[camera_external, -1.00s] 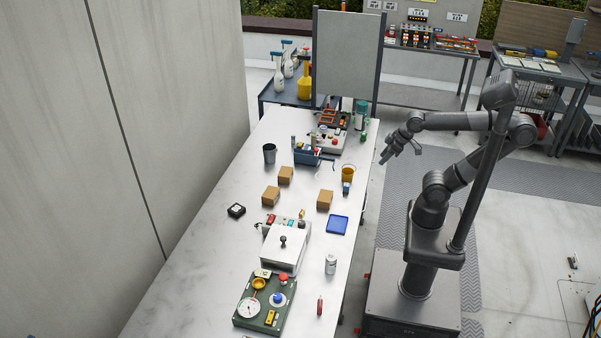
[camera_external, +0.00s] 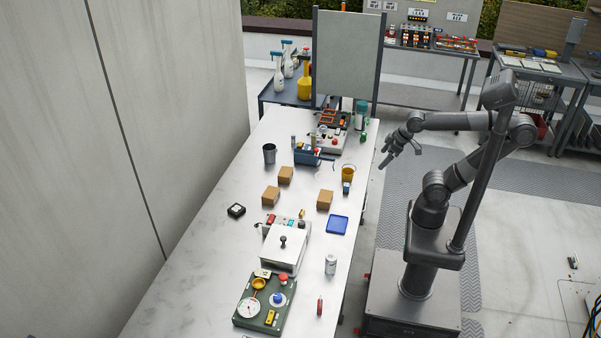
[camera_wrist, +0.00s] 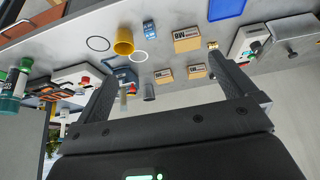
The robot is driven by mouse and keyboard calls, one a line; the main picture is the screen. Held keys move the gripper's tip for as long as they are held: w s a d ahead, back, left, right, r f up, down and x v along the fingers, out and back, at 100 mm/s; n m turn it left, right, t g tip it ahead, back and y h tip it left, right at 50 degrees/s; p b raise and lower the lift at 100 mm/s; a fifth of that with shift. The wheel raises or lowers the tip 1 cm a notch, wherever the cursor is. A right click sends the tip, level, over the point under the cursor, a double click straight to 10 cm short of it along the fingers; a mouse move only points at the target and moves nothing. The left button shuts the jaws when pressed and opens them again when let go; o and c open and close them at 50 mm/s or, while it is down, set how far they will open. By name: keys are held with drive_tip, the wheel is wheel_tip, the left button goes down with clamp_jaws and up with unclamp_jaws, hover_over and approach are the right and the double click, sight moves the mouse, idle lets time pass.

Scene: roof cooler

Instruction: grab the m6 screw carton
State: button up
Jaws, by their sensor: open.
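Three brown cardboard cartons stand on the table: a right one (camera_external: 325,200), a back one (camera_external: 286,175) and a front-left one (camera_external: 271,196). In the wrist view they show as a larger near carton (camera_wrist: 187,40) and two smaller ones (camera_wrist: 197,71) (camera_wrist: 164,76). Their dark printed labels are upside down there; the near one looks like M8, the others are too small to read, so I cannot tell which is M6. My gripper (camera_external: 384,165) is open and empty, off the table's right edge, apart from every carton. Its fingers (camera_wrist: 157,90) frame the view.
A yellow cup (camera_external: 348,174), a blue tray (camera_external: 338,225) and a blue tool caddy (camera_external: 307,157) stand near the cartons. A dark cup (camera_external: 269,153) is at the left. The white table (camera_external: 215,262) has free room on its left side.

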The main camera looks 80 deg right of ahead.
drive_tip(key=w+r+g, duration=0.1)
drive_tip(key=w+r, duration=0.4)
drive_tip(key=w, duration=0.6)
drive_tip(key=g, duration=0.5)
hover_over(285, 171)
drive_tip(key=shift+n, duration=0.3)
drive_tip(key=f, duration=1.6)
drive_tip(key=shift+w+a+f, duration=0.15)
drive_tip(key=shift+a+f, duration=0.05)
drive_tip(key=shift+f, duration=0.15)
wheel_tip(285, 171, down, 6)
drive_tip(key=shift+r, duration=0.1)
drive_tip(key=f, duration=0.5)
drive_tip(key=shift+s+d+f, duration=0.1)
drive_tip(key=shift+s+f, duration=0.05)
drive_tip(key=shift+s, duration=0.15)
